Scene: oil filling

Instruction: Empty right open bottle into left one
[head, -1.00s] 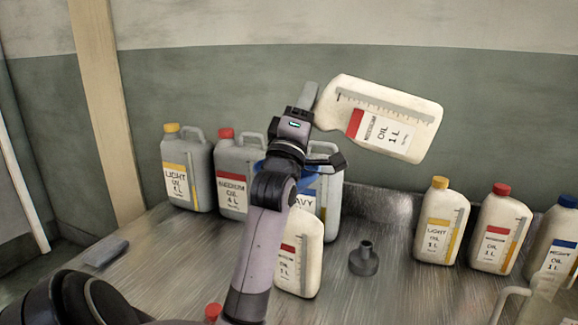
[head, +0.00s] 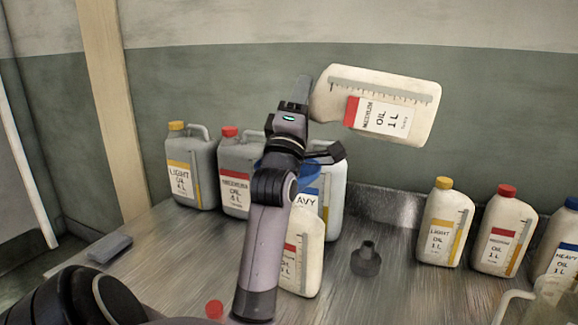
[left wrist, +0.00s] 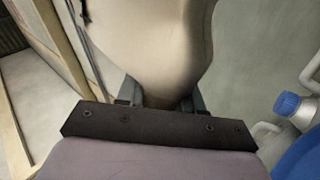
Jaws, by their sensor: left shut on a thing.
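My left gripper (head: 303,92) is shut on a cream "Medium Oil 1 L" bottle (head: 345,82) with a red label. The bottle is held high over the table, lying nearly on its side, its base to the right. It also fills the middle of the left wrist view (left wrist: 150,40), its narrow end between the fingers (left wrist: 160,101). A second cream bottle (head: 309,262) with a red label stands on the table, partly behind my left arm; its mouth is hidden. No stream of oil is visible. My right gripper is out of view.
A dark funnel (head: 366,260) stands on the table. A loose red cap (head: 214,309) lies near the front. Grey jugs (head: 190,165) stand at the back left. Capped cream bottles (head: 503,235) stand at the right. A grey block (head: 110,248) lies at left.

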